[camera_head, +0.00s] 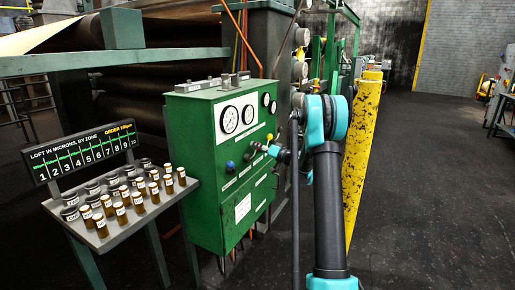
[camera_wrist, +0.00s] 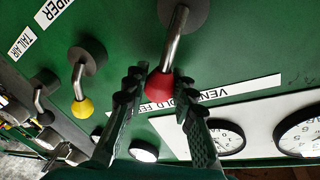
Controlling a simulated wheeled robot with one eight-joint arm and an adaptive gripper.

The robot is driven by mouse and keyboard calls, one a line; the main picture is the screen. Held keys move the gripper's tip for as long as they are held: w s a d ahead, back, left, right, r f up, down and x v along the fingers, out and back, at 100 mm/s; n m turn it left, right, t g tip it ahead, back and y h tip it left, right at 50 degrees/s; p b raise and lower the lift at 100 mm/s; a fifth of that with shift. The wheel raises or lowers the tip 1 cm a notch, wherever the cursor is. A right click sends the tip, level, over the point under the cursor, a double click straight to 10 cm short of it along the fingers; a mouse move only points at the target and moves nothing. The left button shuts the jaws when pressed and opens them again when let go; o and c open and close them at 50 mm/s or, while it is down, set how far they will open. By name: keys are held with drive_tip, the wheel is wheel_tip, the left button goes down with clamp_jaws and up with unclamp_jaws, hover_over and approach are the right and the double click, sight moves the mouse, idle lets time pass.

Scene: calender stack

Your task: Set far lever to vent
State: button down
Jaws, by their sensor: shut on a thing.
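The green control panel (camera_head: 215,170) stands left of my arm, with dials above a row of levers. In the wrist view, my gripper (camera_wrist: 157,92) has a finger on each side of the red knob of a metal lever (camera_wrist: 160,84) and is shut on it. A label strip (camera_wrist: 235,92), partly hidden by the fingers, runs by this lever. A lever with a yellow knob (camera_wrist: 83,107) is to its left. In the head view, my gripper (camera_head: 264,148) is at the panel's front and hides the red knob. A blue knob (camera_head: 230,166) is left of it.
A rack of small bottles (camera_head: 122,215) stands left of the panel. A yellow post (camera_head: 360,160) rises right of my arm. Round gauges (camera_wrist: 215,135) are close to the fingers in the wrist view. The dark floor (camera_head: 440,190) at right is clear.

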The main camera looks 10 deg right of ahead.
drive_tip(key=n, duration=0.1)
drive_tip(key=s+a+r+n, duration=0.1)
drive_tip(key=n, duration=0.1)
drive_tip(key=shift+s+y, duration=0.25)
drive_tip(key=shift+y, duration=0.05)
drive_tip(key=n, duration=0.1)
drive_tip(key=s+a+n+y, duration=0.1)
drive_tip(key=n, duration=0.1)
drive_tip(key=s+n, duration=0.1)
drive_tip(key=n, duration=0.1)
drive_tip(key=shift+s+a+r+y, duration=0.1)
drive_tip(key=shift+a+r+y, duration=0.2)
drive_tip(key=shift+a, duration=0.05)
drive_tip(key=n, duration=0.2)
drive_tip(key=s+a+n+y, duration=0.1)
drive_tip(key=s+n, duration=0.1)
drive_tip(key=n, duration=0.1)
drive_tip(key=shift+s+a+f+n, duration=0.1)
drive_tip(key=shift+a+f+n, duration=0.2)
drive_tip(key=shift+s+a+f+n+g+y, duration=0.15)
drive_tip(key=shift+s+f+n+y, duration=0.1)
drive_tip(key=shift+n, duration=0.5)
drive_tip(key=shift+s+a+f+n+g+y, duration=0.1)
drive_tip(key=shift+s+a+n+g+y, duration=0.15)
drive_tip(key=shift+n, duration=0.45)
drive_tip(key=shift+s+a+f+n+g+y, duration=0.1)
drive_tip(key=shift+s+f+n+y, duration=0.15)
drive_tip(key=shift+n, duration=0.5)
drive_tip(key=c, duration=1.2)
unclamp_jaws()
